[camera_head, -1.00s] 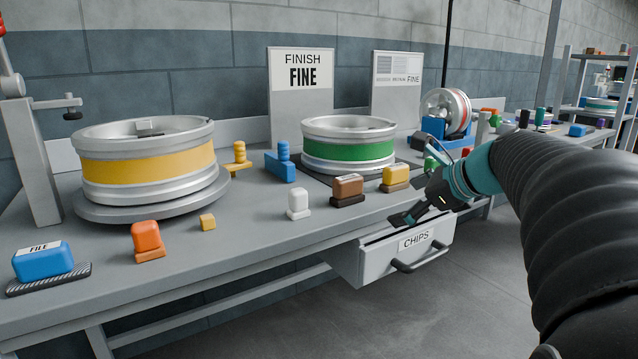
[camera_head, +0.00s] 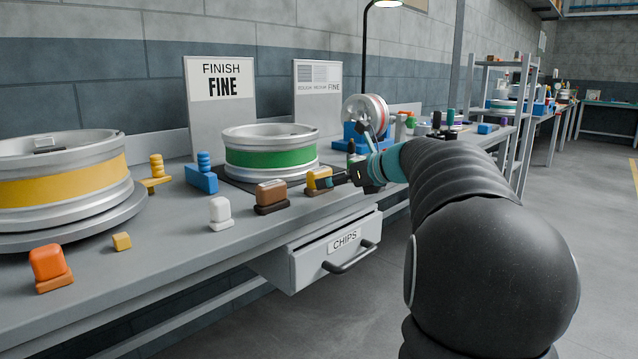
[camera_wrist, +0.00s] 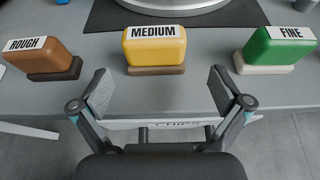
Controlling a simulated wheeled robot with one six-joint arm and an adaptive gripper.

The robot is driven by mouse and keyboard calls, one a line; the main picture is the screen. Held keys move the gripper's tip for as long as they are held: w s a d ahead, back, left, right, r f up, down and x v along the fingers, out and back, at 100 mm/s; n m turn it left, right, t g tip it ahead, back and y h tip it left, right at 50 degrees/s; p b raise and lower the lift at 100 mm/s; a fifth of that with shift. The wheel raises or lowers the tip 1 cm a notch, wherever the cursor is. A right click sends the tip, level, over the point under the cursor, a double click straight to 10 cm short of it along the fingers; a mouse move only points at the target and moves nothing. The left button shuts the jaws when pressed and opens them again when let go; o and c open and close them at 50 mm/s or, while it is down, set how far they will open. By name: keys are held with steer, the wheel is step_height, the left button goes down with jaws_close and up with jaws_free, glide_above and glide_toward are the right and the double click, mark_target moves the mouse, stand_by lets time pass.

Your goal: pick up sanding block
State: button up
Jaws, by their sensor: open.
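In the wrist view three sanding blocks stand in a row on the bench: a brown one marked ROUGH (camera_wrist: 40,58), a yellow one marked MEDIUM (camera_wrist: 154,50) and a green one marked FINE (camera_wrist: 274,50). My gripper (camera_wrist: 158,88) is open and empty, its fingers spread just in front of the yellow block and apart from it. In the head view my gripper (camera_head: 340,179) is beside the yellow block (camera_head: 318,180), partly covering it. The brown block (camera_head: 271,195) is to its left. The green block is mostly hidden behind my gripper in the head view.
The drawer marked CHIPS (camera_head: 310,263) stands open below the bench edge. A green-banded wheel (camera_head: 270,160) sits behind the blocks. A white block (camera_head: 220,213), an orange block (camera_head: 50,268) and a yellow-banded wheel (camera_head: 60,180) are further left.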

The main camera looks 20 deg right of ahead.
mark_target(321, 168)
steer(key=shift+a+x, duration=0.15)
steer(key=shift+x, duration=1.2)
steer(key=shift+a+x, duration=0.15)
steer(key=shift+x, duration=1.15)
steer(key=shift+r, duration=0.2)
steer(key=c, duration=1.2)
step_height(321, 168, up, 5)
steer(key=shift+d+f+p, duration=0.1)
steer(key=shift+d+p, duration=0.1)
steer(key=shift+p, duration=0.45)
steer(key=s+d+r+p, duration=0.2)
steer(key=d+r, duration=0.4)
steer(key=d, duration=0.5)
steer(key=shift+s+p, duration=0.15)
steer(key=shift+p, duration=0.15)
